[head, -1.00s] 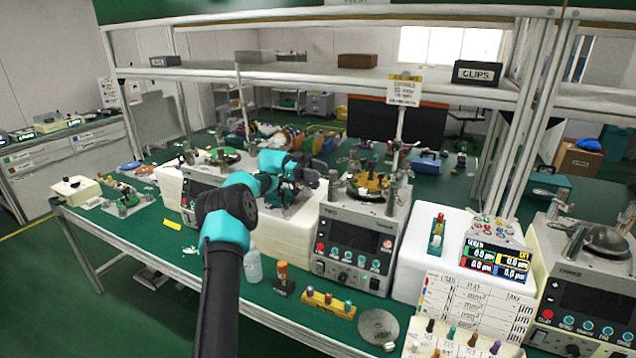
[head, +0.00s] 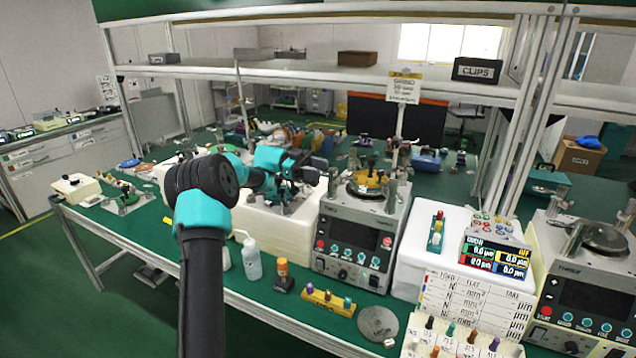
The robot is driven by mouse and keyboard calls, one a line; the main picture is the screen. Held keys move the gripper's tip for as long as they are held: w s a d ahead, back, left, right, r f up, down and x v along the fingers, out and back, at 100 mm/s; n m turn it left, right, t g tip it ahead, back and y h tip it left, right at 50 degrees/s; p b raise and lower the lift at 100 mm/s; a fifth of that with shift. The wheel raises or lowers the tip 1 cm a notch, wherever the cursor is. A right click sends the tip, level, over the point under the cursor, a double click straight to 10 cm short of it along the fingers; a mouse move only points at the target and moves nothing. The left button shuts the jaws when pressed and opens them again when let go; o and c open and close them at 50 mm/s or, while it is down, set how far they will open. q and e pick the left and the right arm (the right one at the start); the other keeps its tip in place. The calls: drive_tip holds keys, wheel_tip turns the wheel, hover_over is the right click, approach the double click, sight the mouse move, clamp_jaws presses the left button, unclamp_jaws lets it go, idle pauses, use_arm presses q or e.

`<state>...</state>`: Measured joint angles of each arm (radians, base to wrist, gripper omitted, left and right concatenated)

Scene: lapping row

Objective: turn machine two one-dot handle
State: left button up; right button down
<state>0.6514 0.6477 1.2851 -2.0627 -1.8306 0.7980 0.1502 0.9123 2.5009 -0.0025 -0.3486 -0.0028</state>
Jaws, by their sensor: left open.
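Machine two (head: 350,245) is the grey unit in the middle of the bench, with a dark screen and a row of knobs on its front. On its top are a yellow-brown round plate (head: 368,184) and upright metal posts, one of them at the right (head: 391,196). I cannot make out which part is the one-dot handle; dot marks are too small to tell. My left gripper (head: 326,168) is open beside the upper left of the machine's top, apparently empty. My own arm hides part of the bench behind it. My right gripper is not in view.
A shelf (head: 330,75) spans above.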

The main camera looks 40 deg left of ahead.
use_arm(q)
drive_tip(key=s+d+r, duration=0.1)
drive_tip(key=s+d, duration=0.5)
drive_tip(key=s, duration=0.1)
drive_tip(key=shift+s, duration=0.3)
drive_tip(key=shift+d, duration=0.1)
